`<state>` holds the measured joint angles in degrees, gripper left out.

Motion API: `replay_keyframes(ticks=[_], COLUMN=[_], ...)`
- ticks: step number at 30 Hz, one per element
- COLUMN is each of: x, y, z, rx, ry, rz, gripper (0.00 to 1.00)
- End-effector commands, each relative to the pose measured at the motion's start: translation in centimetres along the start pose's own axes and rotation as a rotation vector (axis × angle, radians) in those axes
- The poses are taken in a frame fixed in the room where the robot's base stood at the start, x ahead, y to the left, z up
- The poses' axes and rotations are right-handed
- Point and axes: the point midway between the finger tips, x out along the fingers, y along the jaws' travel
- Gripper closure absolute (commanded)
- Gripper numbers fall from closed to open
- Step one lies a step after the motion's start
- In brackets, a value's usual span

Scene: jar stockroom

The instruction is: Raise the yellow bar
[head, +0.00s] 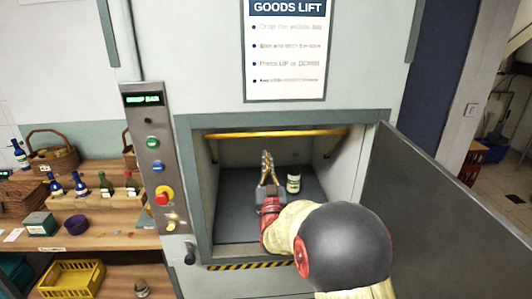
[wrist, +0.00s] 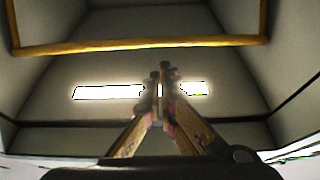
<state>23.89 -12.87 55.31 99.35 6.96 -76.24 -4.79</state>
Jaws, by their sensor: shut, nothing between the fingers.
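The yellow bar (head: 285,133) runs level across the upper part of the goods lift's opening in the head view. In the wrist view the yellow bar (wrist: 110,45) crosses the upper part, with side arms running up from its ends. My gripper (head: 267,155) is inside the opening, shut and empty, its fingers pointing up. Its tips show just under the bar in the head view. In the wrist view my gripper (wrist: 160,75) also shows a gap between its tips and the bar; I see no contact.
The lift door (head: 440,200) is swung open on the right. A control panel (head: 153,160) with a lit green display is left of the opening. Shelves (head: 100,240) with bottles and baskets stand further left.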

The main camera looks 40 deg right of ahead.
Motion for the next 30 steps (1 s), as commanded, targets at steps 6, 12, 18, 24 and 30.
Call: replay_keyframes(ticks=[6,12,18,24,30], x=[-3.0,-3.8,-3.9,-5.7,-11.3], y=[0.0,0.0,-0.1,-0.8,-1.8], z=[-0.4,-0.5,0.2,7.6,14.7], rx=[0.0,0.0,0.003,0.011,0.018], ry=[-0.003,-0.002,-0.027,-0.3,-0.701], rz=[0.0,0.0,-0.002,-0.03,-0.073], gripper=[1.0,1.0,1.0,1.0,1.0])
